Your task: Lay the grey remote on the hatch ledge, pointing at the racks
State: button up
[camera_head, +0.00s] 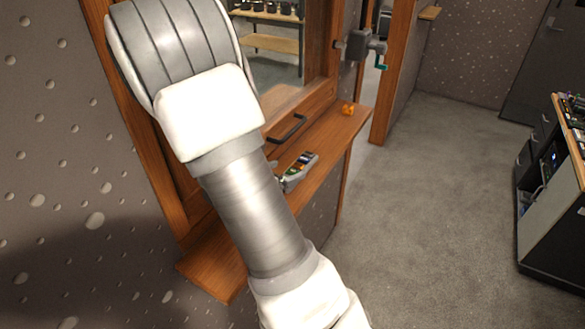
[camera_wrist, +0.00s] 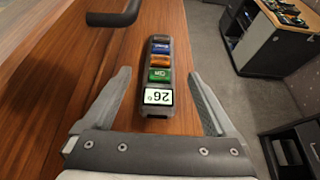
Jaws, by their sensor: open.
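The grey remote (camera_wrist: 158,75) lies flat on the wooden hatch ledge (camera_wrist: 85,75) in the wrist view. It has a number display at its near end and green, orange, blue and dark buttons beyond. It also shows on the ledge in the head view (camera_head: 300,168), just right of my arm. My gripper (camera_wrist: 158,74) is open, its two fingers either side of the remote's near part with gaps on both sides. In the head view my arm hides most of the gripper. Shelving (camera_head: 270,42), possibly the racks, shows through the hatch window.
A black handle (camera_head: 287,130) is on the hatch frame beside the ledge. A grey crank device (camera_head: 365,45) is on the post. Carpet is clear right of the ledge; a desk (camera_head: 560,185) stands further right.

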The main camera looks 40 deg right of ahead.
jog(key=v, duration=0.6)
jog(key=shift+s+a+r, duration=0.1)
jog(key=shift+s+a, duration=0.05)
jog(key=shift+a, duration=0.05)
jog(key=s+a+r+m+g+y, duration=0.4)
jog(key=s+r+m, duration=0.3)
jog(key=s+m, duration=0.55)
jog(key=s+a+r+m+t+y, duration=0.2)
jog(key=a+r+m+y, duration=0.1)
jog(key=a+m+y, duration=0.1)
jog(key=s+a+r+m+t+y, duration=0.2)
jog(key=a+r+m+y, duration=0.1)
jog(key=a+m, duration=0.3)
jog(key=a+r, duration=0.1)
jog(key=a, duration=0.1)
jog(key=shift+a+r+t+y, duration=0.15)
jog(key=shift+a+t+y, duration=0.2)
jog(key=shift+t+y, duration=0.05)
jog(key=shift+w, duration=0.1)
